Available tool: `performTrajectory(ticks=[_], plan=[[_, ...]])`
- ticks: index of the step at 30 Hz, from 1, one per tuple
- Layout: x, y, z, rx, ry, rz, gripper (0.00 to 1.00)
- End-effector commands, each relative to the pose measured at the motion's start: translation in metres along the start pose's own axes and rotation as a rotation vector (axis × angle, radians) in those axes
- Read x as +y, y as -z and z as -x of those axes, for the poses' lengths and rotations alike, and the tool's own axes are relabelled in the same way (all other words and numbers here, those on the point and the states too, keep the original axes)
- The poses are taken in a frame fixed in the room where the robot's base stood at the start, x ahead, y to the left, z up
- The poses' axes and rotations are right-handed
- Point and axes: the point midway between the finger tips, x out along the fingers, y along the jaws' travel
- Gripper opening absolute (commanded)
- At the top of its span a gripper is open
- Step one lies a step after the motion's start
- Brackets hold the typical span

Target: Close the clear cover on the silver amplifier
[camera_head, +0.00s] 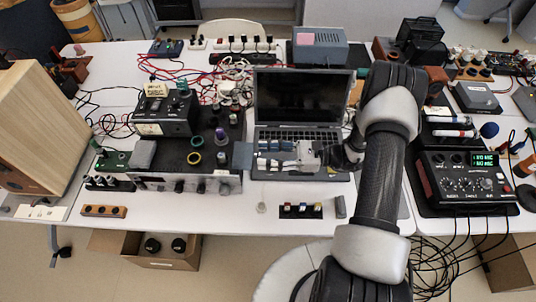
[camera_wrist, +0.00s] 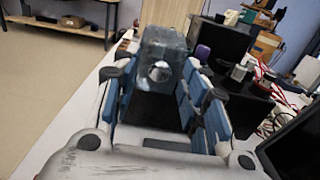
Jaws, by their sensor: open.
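The silver amplifier (camera_head: 190,184) lies left of centre in the head view, with a silver front panel with knobs and a black top. A small grey-blue see-through piece, apparently the clear cover (camera_head: 242,155), stands at its right front end. In the wrist view the cover (camera_wrist: 163,42) is straight ahead at the fingertips, with a round silver knob showing at it. My gripper (camera_head: 259,155) comes from the right over the laptop's front, pointing left at the cover. Its fingers (camera_wrist: 158,80) are open on either side; I cannot tell whether they touch it.
An open laptop (camera_head: 302,97) stands behind and under my gripper. A black box (camera_head: 165,113), a purple piece (camera_head: 220,136) and rings sit on the amplifier. A wooden speaker (camera_head: 38,125) is at the left, a black mixer (camera_head: 465,178) at the right. The table's front edge is close.

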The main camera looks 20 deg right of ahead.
Motion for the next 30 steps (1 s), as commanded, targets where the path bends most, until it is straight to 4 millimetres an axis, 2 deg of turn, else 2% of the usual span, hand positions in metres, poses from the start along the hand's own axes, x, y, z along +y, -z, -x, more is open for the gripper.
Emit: performTrajectory(ticks=[2, 20, 30], plan=[[0.0, -0.0001, 0.0001, 0.0, 0.0, 0.0, 0.4], [0.0, 0.0, 0.0003, 0.0, 0.0, -0.001, 0.0], [0.0, 0.0, 0.0003, 0.0, 0.0, -0.001, 0.0]])
